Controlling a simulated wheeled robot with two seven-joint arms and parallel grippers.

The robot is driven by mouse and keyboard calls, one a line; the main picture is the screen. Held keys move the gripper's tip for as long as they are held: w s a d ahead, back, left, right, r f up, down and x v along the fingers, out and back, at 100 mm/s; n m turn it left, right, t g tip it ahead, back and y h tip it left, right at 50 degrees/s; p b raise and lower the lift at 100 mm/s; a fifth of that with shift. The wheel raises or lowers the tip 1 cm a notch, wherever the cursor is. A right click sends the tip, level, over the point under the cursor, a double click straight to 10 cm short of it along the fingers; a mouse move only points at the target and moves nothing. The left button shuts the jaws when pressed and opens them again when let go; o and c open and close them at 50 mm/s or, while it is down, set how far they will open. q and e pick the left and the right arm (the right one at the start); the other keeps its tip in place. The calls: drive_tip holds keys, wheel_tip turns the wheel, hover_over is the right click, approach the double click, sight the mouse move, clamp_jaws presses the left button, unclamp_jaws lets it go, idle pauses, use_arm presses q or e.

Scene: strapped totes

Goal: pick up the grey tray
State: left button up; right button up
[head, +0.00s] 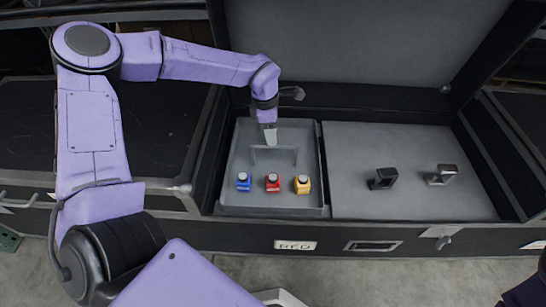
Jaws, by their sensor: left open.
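The grey tray (240,207) lies in the left part of an open black case. It has a raised grey handle (274,150) near its middle. A blue bottle (244,182), a red bottle (273,183) and a yellow bottle (302,184) stand in a row on its front part. My left gripper (270,137) points down over the tray, at or just above the handle. It is open, and whether it touches the handle cannot be told. My right gripper is out of view.
The black case (380,240) has its lid (365,40) raised behind. Right of the tray, a grey panel (410,205) carries two dark upright fittings (382,179), (442,174). A label reading "RED" (295,246) is on the front. Case walls stand close around the tray.

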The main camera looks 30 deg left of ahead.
sight(275, 148)
use_arm(q)
drive_tip(key=f+b, duration=0.1)
drive_tip(key=f, duration=0.4)
drive_tip(key=d+f+b, duration=0.1)
drive_tip(key=f, duration=0.2)
drive_tip(key=shift+w+b, duration=0.1)
drive_tip(key=shift+b, duration=0.2)
clamp_jaws()
drive_tip(key=shift+r, duration=0.1)
idle(0.7)
